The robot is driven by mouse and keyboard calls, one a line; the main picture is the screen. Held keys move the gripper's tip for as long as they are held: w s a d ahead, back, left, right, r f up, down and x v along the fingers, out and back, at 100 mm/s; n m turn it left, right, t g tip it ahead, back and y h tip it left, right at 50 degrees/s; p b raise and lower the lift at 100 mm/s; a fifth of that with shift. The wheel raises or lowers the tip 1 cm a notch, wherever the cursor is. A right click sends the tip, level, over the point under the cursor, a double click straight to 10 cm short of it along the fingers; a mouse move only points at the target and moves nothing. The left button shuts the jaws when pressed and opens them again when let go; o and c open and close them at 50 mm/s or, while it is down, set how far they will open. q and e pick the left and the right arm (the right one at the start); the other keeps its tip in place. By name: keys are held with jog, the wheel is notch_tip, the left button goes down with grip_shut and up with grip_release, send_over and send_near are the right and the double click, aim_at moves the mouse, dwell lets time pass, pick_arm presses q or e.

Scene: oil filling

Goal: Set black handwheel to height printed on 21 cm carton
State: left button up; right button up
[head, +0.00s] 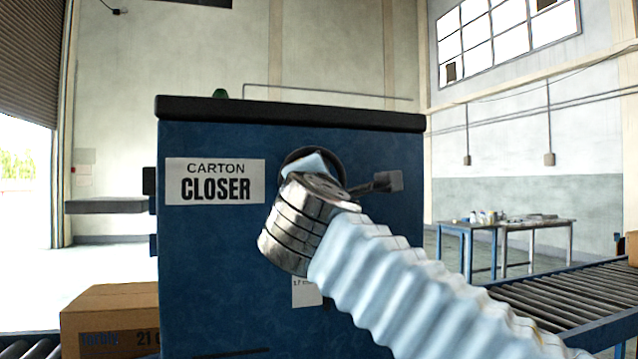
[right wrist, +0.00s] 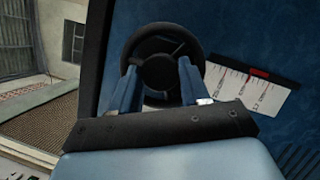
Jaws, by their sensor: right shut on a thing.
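The black handwheel (right wrist: 158,38) is on the front of the blue carton closer (head: 215,270). My right gripper (right wrist: 158,68) is shut on the handwheel, its two blue fingers reaching into the wheel on either side of the hub. In the head view my right wrist covers much of the handwheel (head: 336,166). A white scale plate (right wrist: 250,84) with a red mark lies beside the wheel; its small print is hard to read. The carton (head: 110,300) at the lower left shows "21" and a cut-off letter. My left gripper is not in view.
A "CARTON CLOSER" sign (head: 215,181) is on the machine's upper left. A dark lever (head: 380,183) sticks out right of the handwheel. A roller conveyor (head: 560,300) runs at the right. A table (head: 505,226) with small items stands behind it.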

jog(key=o, duration=1.1)
jog(key=shift+d, duration=0.1)
jog(key=shift+c, duration=0.2)
jog(key=s+f+b, duration=0.2)
jog(key=s+b, duration=0.1)
jog(key=s, duration=1)
jog(key=shift+s+a+f+b, duration=0.2)
jog(key=shift+s+a+b, duration=0.1)
